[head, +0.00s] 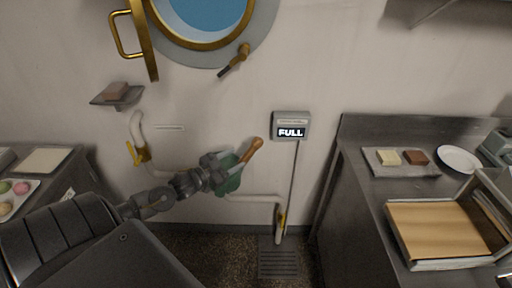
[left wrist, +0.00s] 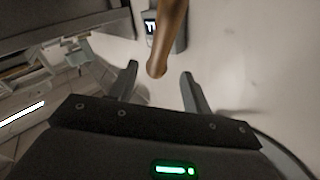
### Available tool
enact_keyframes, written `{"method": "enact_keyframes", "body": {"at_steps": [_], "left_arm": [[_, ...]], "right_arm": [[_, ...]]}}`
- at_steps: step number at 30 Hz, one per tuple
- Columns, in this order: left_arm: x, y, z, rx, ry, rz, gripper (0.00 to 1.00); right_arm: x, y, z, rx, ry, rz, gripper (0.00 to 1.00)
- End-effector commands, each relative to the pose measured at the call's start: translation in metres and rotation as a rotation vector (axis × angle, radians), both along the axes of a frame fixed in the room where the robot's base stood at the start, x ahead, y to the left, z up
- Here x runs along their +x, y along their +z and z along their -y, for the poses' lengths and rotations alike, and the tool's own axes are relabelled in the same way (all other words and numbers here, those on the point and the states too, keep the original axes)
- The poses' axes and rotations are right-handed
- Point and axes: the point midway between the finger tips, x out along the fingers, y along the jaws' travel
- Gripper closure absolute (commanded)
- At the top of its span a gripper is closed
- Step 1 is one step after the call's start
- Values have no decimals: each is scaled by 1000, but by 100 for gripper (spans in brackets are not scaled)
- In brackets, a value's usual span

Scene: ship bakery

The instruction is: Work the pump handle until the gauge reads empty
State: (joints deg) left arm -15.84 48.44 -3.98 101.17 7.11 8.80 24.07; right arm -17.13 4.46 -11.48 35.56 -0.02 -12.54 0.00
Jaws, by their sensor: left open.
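The pump handle (head: 253,148) is a brown wooden grip angled up to the right from the green pump body (head: 230,184) on the wall. The gauge (head: 291,127) is a grey box on the wall that reads FULL. My left gripper (head: 222,167) is at the pump, partly covering the green body. In the left wrist view the brown handle (left wrist: 168,42) points down toward the space between the open fingers (left wrist: 160,85), with nothing clamped. The gauge (left wrist: 150,27) shows partly behind the handle there. My right gripper is out of view.
White pipes with yellow valves (head: 282,217) run along the wall. A floor drain (head: 278,262) lies below. A steel counter (head: 352,190) with a wooden board (head: 435,228) in a tray stands at right. A porthole (head: 205,15) and small shelf (head: 117,99) are above.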

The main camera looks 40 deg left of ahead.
Motion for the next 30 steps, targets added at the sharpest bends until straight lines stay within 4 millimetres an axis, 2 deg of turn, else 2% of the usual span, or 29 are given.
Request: {"method": "enact_keyframes", "body": {"at_steps": [5, 18, 24, 30], "left_arm": [[14, 1, 2, -1, 3, 2, 51], [86, 1, 18, 0, 3, 0, 51], [102, -1, 22, 0, 2, -1, 51], [105, -2, 23, 2, 2, -3, 51]], "right_arm": [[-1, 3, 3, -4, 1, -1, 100], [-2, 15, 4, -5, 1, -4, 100], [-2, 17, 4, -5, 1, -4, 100], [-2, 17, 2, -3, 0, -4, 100]]}}
